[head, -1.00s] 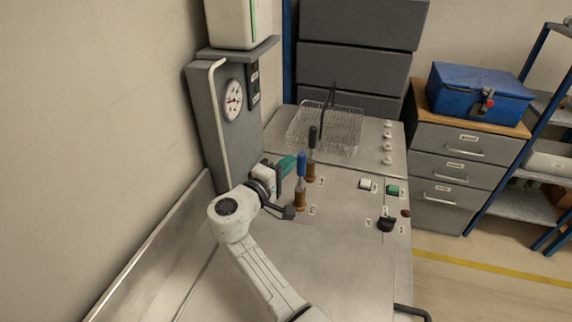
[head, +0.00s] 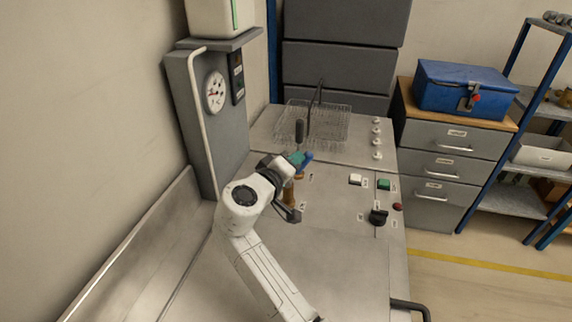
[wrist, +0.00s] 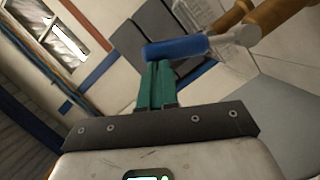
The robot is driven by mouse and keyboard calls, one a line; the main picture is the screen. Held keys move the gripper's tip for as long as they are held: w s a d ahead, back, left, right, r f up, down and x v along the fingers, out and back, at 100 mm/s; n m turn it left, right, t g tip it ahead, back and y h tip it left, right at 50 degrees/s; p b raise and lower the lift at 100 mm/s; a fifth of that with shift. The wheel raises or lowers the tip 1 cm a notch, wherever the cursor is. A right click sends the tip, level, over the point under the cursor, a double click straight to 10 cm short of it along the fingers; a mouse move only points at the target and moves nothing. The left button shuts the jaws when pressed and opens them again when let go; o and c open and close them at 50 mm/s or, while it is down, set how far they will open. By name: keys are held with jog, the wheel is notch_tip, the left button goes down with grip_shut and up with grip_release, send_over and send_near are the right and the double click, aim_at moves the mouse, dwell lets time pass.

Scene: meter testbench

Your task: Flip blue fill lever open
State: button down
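The blue fill lever (head: 307,158) lies tipped over to the right on its brass valve (head: 289,191) at the bench's left side. In the wrist view its blue handle (wrist: 176,47) runs across just beyond my fingertips. My gripper (head: 297,158) has green fingers and sits right at the blue handle. In the wrist view the fingers (wrist: 156,68) are together, with the handle at their tips rather than between them. Contact looks likely but is not certain. The lever's lower part is partly hidden by my arm in the head view.
A black-handled lever (head: 299,131) stands upright just behind. A wire basket (head: 325,125) is at the back, and a gauge column (head: 215,92) stands at left. White (head: 355,179) and green (head: 384,184) buttons and a black knob (head: 378,216) are at right. The front bench surface is clear.

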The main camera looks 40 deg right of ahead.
jog(key=shift+s+d+f+b, duration=0.3)
jog(key=shift+s+d, duration=0.15)
jog(key=shift+s, duration=0.2)
jog(key=p+v, duration=0.1)
jog(key=v, duration=1)
jog(key=shift+p, duration=0.3)
dwell(0.5)
